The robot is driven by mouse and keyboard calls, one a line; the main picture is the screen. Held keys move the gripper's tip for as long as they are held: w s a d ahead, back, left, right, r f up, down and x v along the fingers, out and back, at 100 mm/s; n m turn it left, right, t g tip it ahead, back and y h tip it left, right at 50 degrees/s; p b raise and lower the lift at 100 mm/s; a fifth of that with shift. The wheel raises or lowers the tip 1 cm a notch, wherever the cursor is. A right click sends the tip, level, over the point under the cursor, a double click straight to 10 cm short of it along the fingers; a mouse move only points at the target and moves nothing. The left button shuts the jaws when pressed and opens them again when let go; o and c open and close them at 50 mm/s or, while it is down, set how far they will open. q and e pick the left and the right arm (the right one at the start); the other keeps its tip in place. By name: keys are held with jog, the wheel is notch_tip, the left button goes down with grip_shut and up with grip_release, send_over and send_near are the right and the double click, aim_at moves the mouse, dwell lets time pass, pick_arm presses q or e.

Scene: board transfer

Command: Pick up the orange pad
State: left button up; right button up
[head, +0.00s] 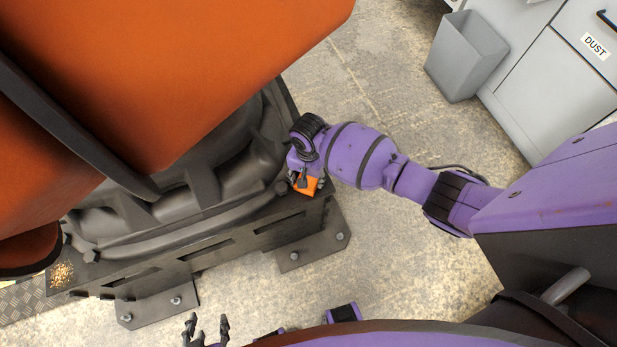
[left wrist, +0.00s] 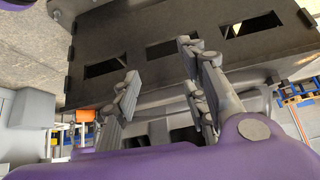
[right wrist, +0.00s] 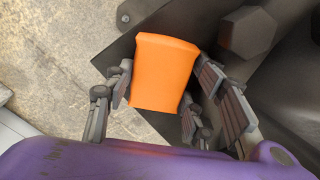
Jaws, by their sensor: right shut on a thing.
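The orange pad (head: 306,186) is a small block at the right corner of the dark machine base. In the right wrist view the pad (right wrist: 163,72) sits between the fingers of my right gripper (right wrist: 160,103), which is shut on it. The right gripper (head: 304,180) is partly hidden by its own wrist in the head view. I cannot tell whether the pad touches the base. My left gripper (head: 206,330) is at the bottom edge of the head view. Its fingers stand apart and empty in the left wrist view (left wrist: 162,92).
The dark machine base (head: 225,255) has slots and bolted feet. A large orange machine body (head: 190,70) overhangs it. Brownish grains (head: 62,273) lie on its left corner. A grey bin (head: 466,55) stands by cabinets (head: 555,85) at upper right. The concrete floor (head: 400,280) between is clear.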

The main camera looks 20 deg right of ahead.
jog(key=shift+r, duration=0.1)
notch_tip(320, 180, up, 4)
jog(key=shift+s+a+f+p, duration=0.1)
jog(key=shift+s+f+p, duration=0.05)
jog(key=shift+p, duration=0.45)
pick_arm(q)
jog(key=r+p, duration=0.1)
jog(key=r, duration=0.1)
jog(key=w+r+p, duration=0.1)
jog(key=r, duration=0.1)
jog(key=shift+r+p, duration=0.1)
jog(key=shift+p, duration=0.3)
pick_arm(e)
jog(key=s+a+r, duration=0.3)
jog(key=s+r, duration=0.6)
jog(key=s, duration=0.4)
jog(key=shift+a, duration=0.35)
pick_arm(q)
jog(key=shift+w, duration=0.15)
pick_arm(e)
jog(key=shift+s, duration=0.1)
